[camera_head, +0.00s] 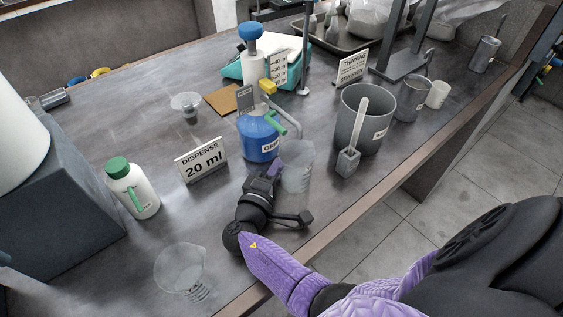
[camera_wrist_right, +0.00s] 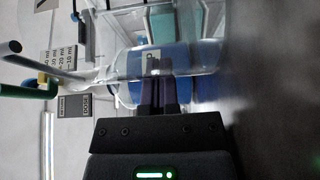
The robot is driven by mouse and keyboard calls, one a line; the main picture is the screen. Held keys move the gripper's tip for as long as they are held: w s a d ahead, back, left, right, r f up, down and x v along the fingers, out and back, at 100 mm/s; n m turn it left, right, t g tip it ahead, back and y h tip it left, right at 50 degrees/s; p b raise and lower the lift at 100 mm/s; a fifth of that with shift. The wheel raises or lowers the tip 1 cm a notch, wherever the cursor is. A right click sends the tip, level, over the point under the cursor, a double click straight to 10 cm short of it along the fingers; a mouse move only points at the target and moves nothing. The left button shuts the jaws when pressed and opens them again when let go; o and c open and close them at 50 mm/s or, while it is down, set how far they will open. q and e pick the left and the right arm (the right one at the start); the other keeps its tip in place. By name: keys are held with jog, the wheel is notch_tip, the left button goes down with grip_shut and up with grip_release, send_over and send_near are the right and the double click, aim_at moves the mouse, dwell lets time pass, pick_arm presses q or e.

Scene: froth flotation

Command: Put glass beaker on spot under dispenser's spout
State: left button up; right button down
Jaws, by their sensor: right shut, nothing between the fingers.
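A clear glass beaker (camera_head: 299,178) stands upright on the table beside the blue dispenser bottle (camera_head: 257,143). The dispenser's grey spout (camera_head: 290,118) curves down toward the beaker's top. The spot below the beaker cannot be made out. My right gripper (camera_head: 276,168) is shut and empty at the beaker's near-left side. In the right wrist view its closed purple fingers (camera_wrist_right: 159,84) point at the clear beaker wall (camera_wrist_right: 125,68), with the blue bottle behind; whether they touch the glass is unclear. My left gripper is not in view.
A "DISPENSE 20 ml" sign (camera_head: 202,159) and a white bottle with green cap (camera_head: 132,187) stand to the left. Another clear vessel (camera_head: 182,268) is near the front edge.

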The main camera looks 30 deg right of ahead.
jog(key=shift+a, duration=0.1)
jog(key=shift+s, duration=0.9)
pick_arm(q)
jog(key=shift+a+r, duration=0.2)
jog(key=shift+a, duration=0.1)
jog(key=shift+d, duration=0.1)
